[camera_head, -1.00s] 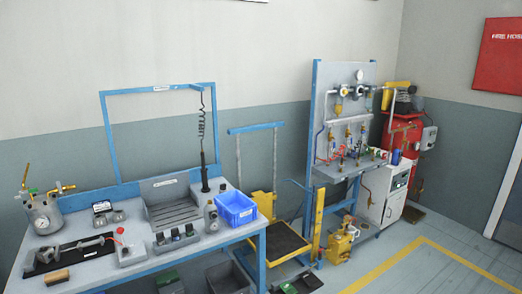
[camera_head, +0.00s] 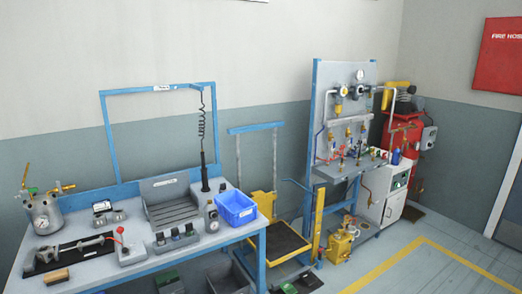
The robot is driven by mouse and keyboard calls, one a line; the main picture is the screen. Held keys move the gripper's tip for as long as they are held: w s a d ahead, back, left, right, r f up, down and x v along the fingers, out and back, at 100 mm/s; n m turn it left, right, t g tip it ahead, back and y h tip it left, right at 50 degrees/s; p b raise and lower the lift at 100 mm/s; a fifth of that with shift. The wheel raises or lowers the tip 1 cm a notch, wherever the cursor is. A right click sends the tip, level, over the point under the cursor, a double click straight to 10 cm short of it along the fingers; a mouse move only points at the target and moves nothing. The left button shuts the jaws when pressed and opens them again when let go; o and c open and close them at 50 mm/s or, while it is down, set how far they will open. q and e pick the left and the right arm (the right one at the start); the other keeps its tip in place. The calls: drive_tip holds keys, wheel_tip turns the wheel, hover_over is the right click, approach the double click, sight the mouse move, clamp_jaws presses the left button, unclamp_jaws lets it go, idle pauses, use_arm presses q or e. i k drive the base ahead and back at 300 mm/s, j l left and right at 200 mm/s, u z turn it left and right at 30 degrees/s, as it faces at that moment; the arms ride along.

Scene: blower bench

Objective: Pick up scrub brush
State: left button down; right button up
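The scrub brush looks to be the small tan wooden block (camera_head: 55,278) at the front left of the bench (camera_head: 205,240), in the head view. Dark bristles seem to show under it, but it is too small to be sure. It lies just in front of a black mat (camera_head: 38,266). Neither of my grippers shows in the head view.
A metal tool lies on the mat (camera_head: 80,246). Behind it stands a pressure pot (camera_head: 43,215). A grey box with a red-knobbed lever (camera_head: 130,252), a slotted tray (camera_head: 172,213) and a blue bin (camera_head: 236,208) are to the right. A blue frame (camera_head: 107,140) rises behind.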

sight(54, 277)
drive_tip(key=u, duration=1.05)
drive_tip(key=l, duration=0.1)
drive_tip(key=i, duration=0.05)
